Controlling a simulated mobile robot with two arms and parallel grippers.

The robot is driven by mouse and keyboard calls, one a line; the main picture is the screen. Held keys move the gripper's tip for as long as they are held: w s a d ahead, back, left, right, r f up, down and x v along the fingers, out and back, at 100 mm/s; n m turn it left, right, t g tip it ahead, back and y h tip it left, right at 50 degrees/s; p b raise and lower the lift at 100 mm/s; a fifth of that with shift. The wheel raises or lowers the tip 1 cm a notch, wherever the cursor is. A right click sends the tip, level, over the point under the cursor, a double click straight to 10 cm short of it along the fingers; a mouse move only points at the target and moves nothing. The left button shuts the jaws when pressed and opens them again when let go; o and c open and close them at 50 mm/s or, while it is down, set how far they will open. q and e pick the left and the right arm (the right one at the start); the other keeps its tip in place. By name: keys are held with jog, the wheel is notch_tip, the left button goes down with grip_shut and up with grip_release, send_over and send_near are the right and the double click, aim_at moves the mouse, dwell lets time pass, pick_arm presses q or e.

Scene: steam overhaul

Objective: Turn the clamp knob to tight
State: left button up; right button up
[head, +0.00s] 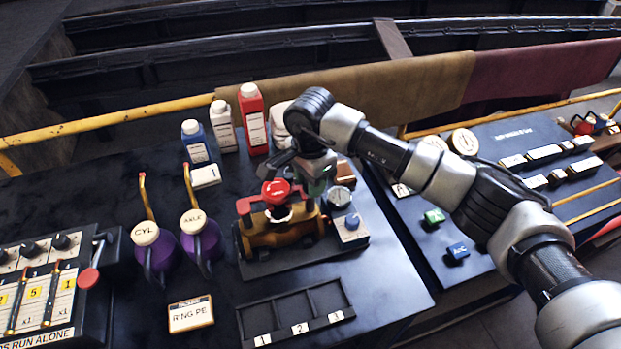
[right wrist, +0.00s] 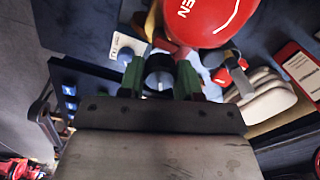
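A brass fixture (head: 265,237) stands on the bench with a red round handle (head: 276,191) on top. My right gripper (head: 316,186) points down over the right end of the fixture, just right of the red handle. In the right wrist view its two green fingers (right wrist: 160,82) stand apart on either side of a dark round knob (right wrist: 158,72) with a pale mark. This looks like the clamp knob; I cannot tell whether the fingers touch it. The arm and gripper hide it in the head view. My left gripper is not in view.
Red (head: 252,120), white (head: 224,127) and blue (head: 196,143) bottles stand behind. Two purple oil cans stand left. A numbered tray (head: 282,302) lies in front.

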jog(key=shift+c, duration=1.1)
jog(key=shift+f+m+b, duration=0.2)
jog(key=shift+m+b, duration=0.6)
jog(key=shift+b, duration=0.35)
jog(key=m+b, duration=0.8)
jog(key=m, duration=0.1)
jog(key=m+b, duration=0.4)
jog(key=m, duration=0.2)
jog(key=shift+r, duration=0.15)
jog(key=m+b, duration=0.1)
jog(key=m, duration=0.2)
jog(key=shift+m+b, duration=0.4)
jog(key=shift+r+m+b, duration=0.15)
jog(key=shift+m+b, duration=0.5)
jog(key=shift+m, duration=0.95)
